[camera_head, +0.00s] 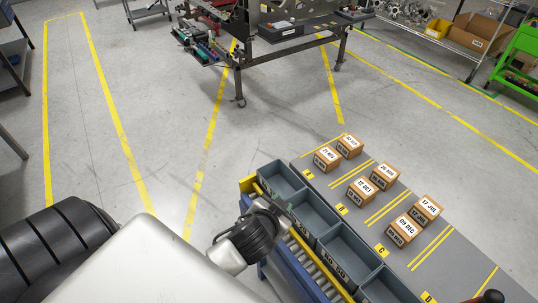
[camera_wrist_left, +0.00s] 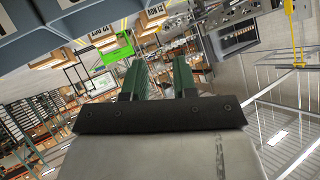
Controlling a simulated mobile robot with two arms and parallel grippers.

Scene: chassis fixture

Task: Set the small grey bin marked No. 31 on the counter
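Several small grey bins stand in a row on a roller rack, among them a far bin (camera_head: 281,178), a middle bin (camera_head: 318,212) and a nearer bin (camera_head: 350,252). One dark label shows on the nearer bin's side, but I cannot read a No. 31 for sure. The grey counter (camera_head: 462,262) runs along the right of the row. My left gripper (camera_head: 284,208) is over the near side of the far bins, partly hidden by its wrist. In the left wrist view its two green fingers (camera_wrist_left: 160,78) are apart with nothing between them.
Cardboard boxes with date labels, such as one box (camera_head: 361,190), stand in pairs on the counter between yellow lines. The rack's blue and yellow frame (camera_head: 289,262) edges the bins. Bare counter lies between the box pairs.

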